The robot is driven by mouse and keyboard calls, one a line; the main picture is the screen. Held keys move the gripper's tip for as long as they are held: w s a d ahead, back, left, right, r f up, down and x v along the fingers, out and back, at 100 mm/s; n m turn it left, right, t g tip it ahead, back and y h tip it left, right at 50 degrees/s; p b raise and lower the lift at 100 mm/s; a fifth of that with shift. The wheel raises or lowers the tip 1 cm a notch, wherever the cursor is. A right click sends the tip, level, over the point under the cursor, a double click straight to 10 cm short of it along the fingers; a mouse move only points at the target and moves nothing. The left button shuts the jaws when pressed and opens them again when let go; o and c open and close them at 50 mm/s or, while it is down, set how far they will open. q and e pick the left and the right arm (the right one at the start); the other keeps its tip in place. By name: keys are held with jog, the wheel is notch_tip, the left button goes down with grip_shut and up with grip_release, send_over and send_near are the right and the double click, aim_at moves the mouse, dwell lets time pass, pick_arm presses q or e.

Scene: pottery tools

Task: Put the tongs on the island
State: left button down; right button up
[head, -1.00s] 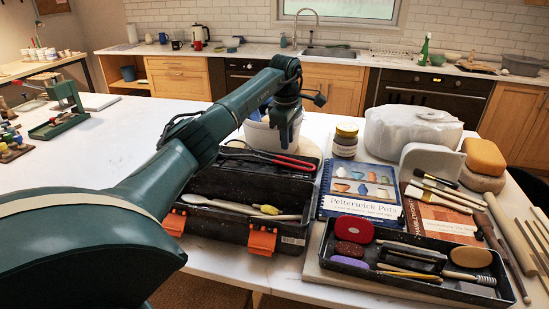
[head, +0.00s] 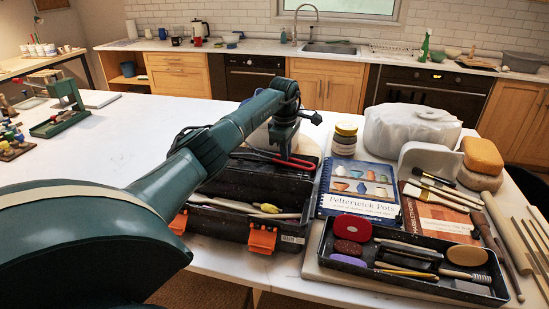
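The red-handled tongs (head: 300,164) lie across the top of the open black toolbox (head: 262,185), with their red handle ends toward the right. The white island top (head: 90,160) spreads around the toolbox. My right gripper is not in view.
The island's left and back middle are clear; a green press (head: 60,115) stands far left.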

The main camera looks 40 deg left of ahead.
pick_arm(q)
jog(key=shift+r, duration=0.2)
dwell(0.3)
notch_tip(320, 180, up, 18)
jog(key=b, duration=0.1)
jog(key=shift+f, duration=0.15)
dwell(0.3)
jog(key=shift+s, duration=0.1)
